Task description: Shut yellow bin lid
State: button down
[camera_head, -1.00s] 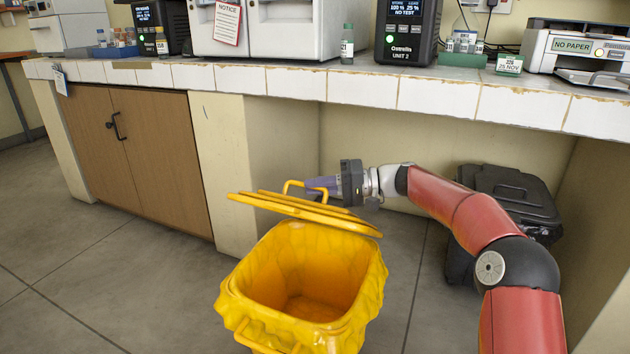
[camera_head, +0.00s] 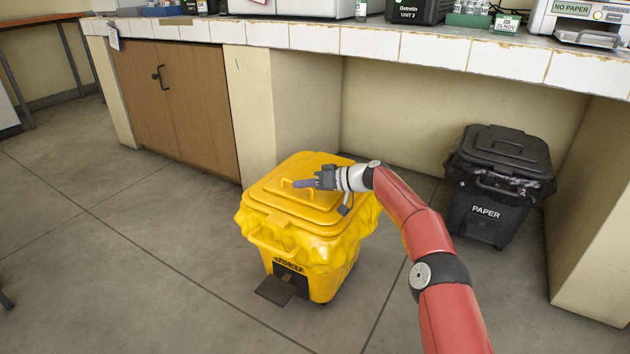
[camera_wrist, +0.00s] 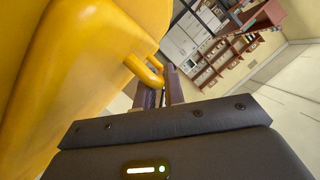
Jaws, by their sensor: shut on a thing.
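The yellow bin (camera_head: 328,275) stands on the floor with a yellow bag liner folded over its rim. Its yellow lid (camera_head: 318,205) lies down over the bin's mouth, and I see no gap at the front. My gripper (camera_head: 302,184) is at the lid's raised handle (camera_head: 286,188), shut on it. In the wrist view the handle (camera_wrist: 147,70) runs in between my fingers (camera_wrist: 160,96), beside the large yellow lid (camera_wrist: 85,65). The fingers partly hide the handle in the head view.
A black bin (camera_head: 500,185) marked PAPER stands under the tiled bench (camera_head: 380,45) at the right. A wooden cupboard (camera_head: 175,95) is at the left. The bin's foot pedal (camera_head: 275,290) sticks out in front.

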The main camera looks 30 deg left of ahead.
jog(key=shift+f, duration=0.4)
jog(key=c, duration=1.5)
grip_release()
jog(key=v, duration=0.8)
jog(key=shift+s+r, duration=0.1)
